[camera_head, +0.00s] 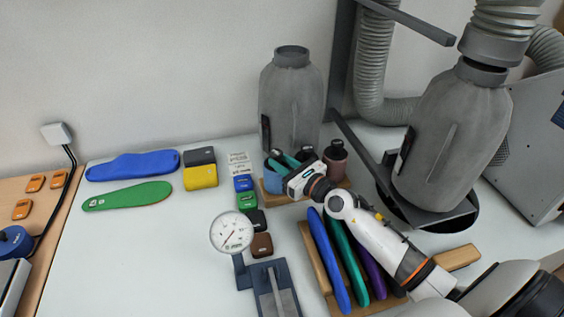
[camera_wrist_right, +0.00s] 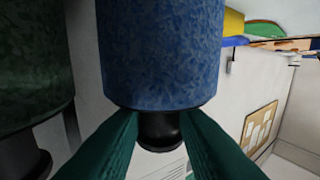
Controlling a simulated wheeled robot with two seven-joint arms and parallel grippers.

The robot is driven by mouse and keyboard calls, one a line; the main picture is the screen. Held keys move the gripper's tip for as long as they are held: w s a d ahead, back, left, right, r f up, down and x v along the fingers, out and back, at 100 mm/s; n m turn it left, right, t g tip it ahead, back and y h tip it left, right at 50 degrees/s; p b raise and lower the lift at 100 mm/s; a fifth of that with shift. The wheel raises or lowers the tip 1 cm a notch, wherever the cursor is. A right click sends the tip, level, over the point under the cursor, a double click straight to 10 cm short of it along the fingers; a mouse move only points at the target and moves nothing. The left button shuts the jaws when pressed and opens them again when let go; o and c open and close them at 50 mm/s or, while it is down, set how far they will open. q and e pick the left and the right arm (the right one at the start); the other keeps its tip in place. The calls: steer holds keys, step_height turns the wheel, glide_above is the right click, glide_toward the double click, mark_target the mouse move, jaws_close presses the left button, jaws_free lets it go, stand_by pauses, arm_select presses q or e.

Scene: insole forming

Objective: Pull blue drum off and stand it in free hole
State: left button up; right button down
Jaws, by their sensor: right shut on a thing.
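The teal fingers of my right gripper (camera_wrist_right: 158,120) are shut on this stub. A dark green drum (camera_wrist_right: 32,60) is to the left. A brown drum (camera_head: 335,160) is on the stand's right side. I cannot make out a free hole; my gripper and arm hide part of the stand. My left gripper is not in view.
Two large grey bottles (camera_head: 291,95) (camera_head: 452,130) stand behind and to the right. A rack of coloured insoles (camera_head: 330,262) lies under my right forearm, and a dial gauge (camera_head: 231,233) stands left of it.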

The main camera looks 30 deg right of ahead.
steer(key=c, duration=0.8)
jaws_free()
steer(key=shift+c, duration=0.2)
steer(key=shift+r, duration=0.1)
steer(key=shift+s+a+r+p, duration=0.1)
steer(key=shift+s+r+p, duration=0.1)
steer(key=shift+r+p, duration=1.4)
steer(key=shift+s+r+p, duration=0.2)
steer(key=shift+r+p, duration=1.15)
steer(key=shift+p, duration=0.4)
